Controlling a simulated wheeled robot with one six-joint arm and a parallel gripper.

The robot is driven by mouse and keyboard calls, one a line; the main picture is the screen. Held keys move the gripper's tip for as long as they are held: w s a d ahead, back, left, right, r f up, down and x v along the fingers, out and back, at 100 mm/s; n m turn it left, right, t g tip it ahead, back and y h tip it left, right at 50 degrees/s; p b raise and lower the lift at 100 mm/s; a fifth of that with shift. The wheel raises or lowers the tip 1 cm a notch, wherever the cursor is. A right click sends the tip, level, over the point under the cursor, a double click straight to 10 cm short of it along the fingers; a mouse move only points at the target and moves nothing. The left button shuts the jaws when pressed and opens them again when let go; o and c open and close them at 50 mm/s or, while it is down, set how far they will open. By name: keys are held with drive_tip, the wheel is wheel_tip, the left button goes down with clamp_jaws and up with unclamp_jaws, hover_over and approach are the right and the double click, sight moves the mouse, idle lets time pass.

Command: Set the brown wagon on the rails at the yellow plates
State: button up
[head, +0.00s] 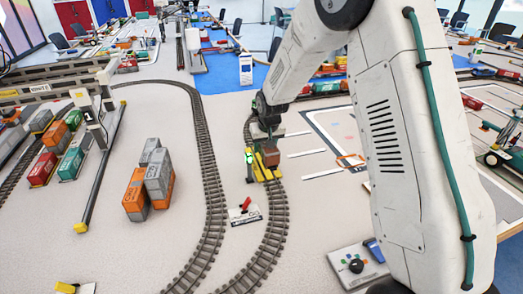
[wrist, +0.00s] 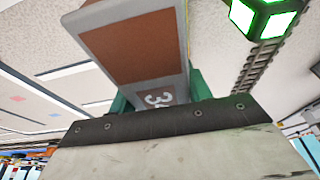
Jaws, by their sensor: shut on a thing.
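The brown wagon (head: 270,156) is held in my gripper (head: 268,134) above the rails (head: 271,215) at the yellow plates (head: 262,171) in the head view. Whether its wheels touch the rails I cannot tell. In the wrist view the wagon (wrist: 150,48) fills the upper middle, with a brown panel, grey edges and part of a white number. Green finger parts of my gripper (wrist: 160,92) show on both sides of it. My arm covers much of the right of the head view.
A signal post with a green light (head: 250,158) stands close left of the wagon; its lit head (wrist: 265,15) shows in the wrist view. A red lever on a base (head: 244,211) is nearer. Grey and orange containers (head: 150,180) stand to the left.

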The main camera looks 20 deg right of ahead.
drive_tip(key=shift+w+a+f, duration=0.1)
drive_tip(key=shift+w+a, duration=0.05)
drive_tip(key=shift+w, duration=1.05)
drive_tip(key=shift+w+f, duration=0.15)
drive_tip(key=shift+f, duration=1.6)
drive_tip(key=shift+f, duration=0.2)
drive_tip(key=o, duration=1.1)
drive_tip(key=v, duration=1.2)
drive_tip(key=shift+r, duration=0.25)
